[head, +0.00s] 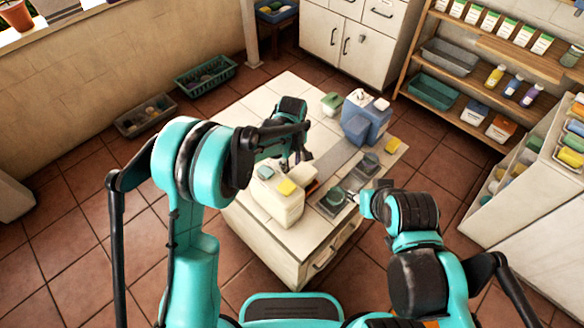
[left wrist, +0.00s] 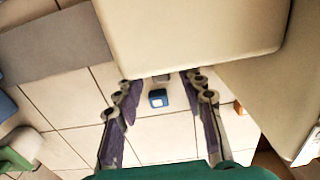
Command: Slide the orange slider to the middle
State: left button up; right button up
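I cannot clearly make out the orange slider. A small orange-brown patch (head: 311,187) shows beside the cream block (head: 278,205) on the tiled table, and a small orange edge (left wrist: 239,107) shows right of the fingers in the left wrist view. My left gripper (head: 296,158) is over the table behind the cream block. In the left wrist view my left gripper (left wrist: 160,100) is open, its purple-padded fingers apart. A small blue piece (left wrist: 158,98) lies on the tiles between them in that view, not gripped. My right gripper (head: 357,196) is beside a dark tray; its fingers are too small to read.
The dark tray (head: 332,208) holds a green round item. Shelves (head: 480,95) stand right; baskets (head: 205,76) lie on the floor.

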pick_arm(q)
jog(key=shift+f, duration=0.3)
grip_shut()
jog(key=w+d, duration=0.7)
jog(key=d, duration=0.1)
jog(key=shift+w, duration=0.4)
jog(key=shift+a, duration=0.1)
grip_release()
